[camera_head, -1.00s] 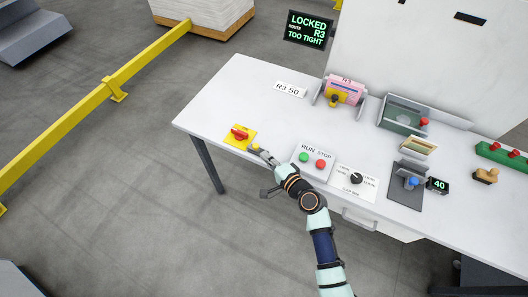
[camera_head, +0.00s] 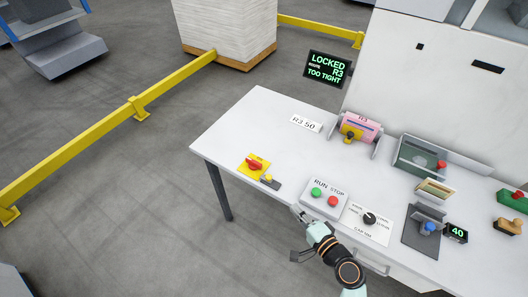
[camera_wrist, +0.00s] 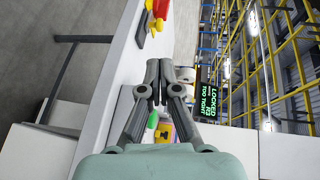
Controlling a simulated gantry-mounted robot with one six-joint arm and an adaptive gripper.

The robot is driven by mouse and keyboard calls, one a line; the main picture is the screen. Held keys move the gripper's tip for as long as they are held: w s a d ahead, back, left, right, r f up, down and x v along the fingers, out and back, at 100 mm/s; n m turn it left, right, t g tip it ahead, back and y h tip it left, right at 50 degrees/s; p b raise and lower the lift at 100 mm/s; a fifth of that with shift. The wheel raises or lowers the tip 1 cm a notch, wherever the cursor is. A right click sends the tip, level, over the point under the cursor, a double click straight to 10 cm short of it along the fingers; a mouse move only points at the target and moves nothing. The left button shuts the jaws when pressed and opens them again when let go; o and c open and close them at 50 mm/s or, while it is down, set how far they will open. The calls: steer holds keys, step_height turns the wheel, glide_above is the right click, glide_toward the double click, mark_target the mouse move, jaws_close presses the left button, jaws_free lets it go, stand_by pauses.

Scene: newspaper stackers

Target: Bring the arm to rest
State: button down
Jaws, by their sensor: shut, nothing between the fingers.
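My gripper (camera_head: 298,213) is shut and empty. In the head view it is at the front edge of the white table (camera_head: 245,125), just left of and in front of the RUN/STOP box (camera_head: 312,203). In the wrist view the fingertips (camera_wrist: 156,85) meet, with the table (camera_wrist: 113,70) at the left. The arm reaches in from the bottom of the head view, and only its end part shows. I cannot tell the exact gap between gripper and table edge.
A red switch on a yellow plate (camera_head: 255,163) lies left of the gripper. A dial panel (camera_head: 371,221) and a grey device (camera_head: 424,228) stand to the right. A sign (camera_head: 328,69) reads "LOCKED R3 TOO TIGHT". The floor (camera_head: 110,215) left of the table is clear.

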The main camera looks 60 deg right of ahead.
steer(key=w+a+r+n+y, duration=0.4)
steer(key=w+a+r+n, duration=0.1)
steer(key=w+a+n, duration=0.35)
steer(key=w+a+r+n+y, duration=0.3)
steer(key=w+a+r+n, duration=0.1)
steer(key=w+a+n, duration=0.4)
steer(key=w+a+r+n+y, duration=0.1)
steer(key=a+r+n, duration=0.35)
steer(key=a, duration=0.45)
steer(key=w+a+r+n+y, duration=0.1)
steer(key=a+r+n, duration=0.2)
steer(key=a+r, duration=0.5)
step_height(320, 180, up, 24)
steer(key=a+p, duration=0.2)
steer(key=p, duration=2.3)
steer(key=shift+s+r+n+h+p, duration=0.2)
steer(key=shift+n+h+p, duration=0.1)
steer(key=shift+p, duration=0.1)
steer(key=shift+a+f, duration=0.1)
steer(key=shift+f, duration=0.05)
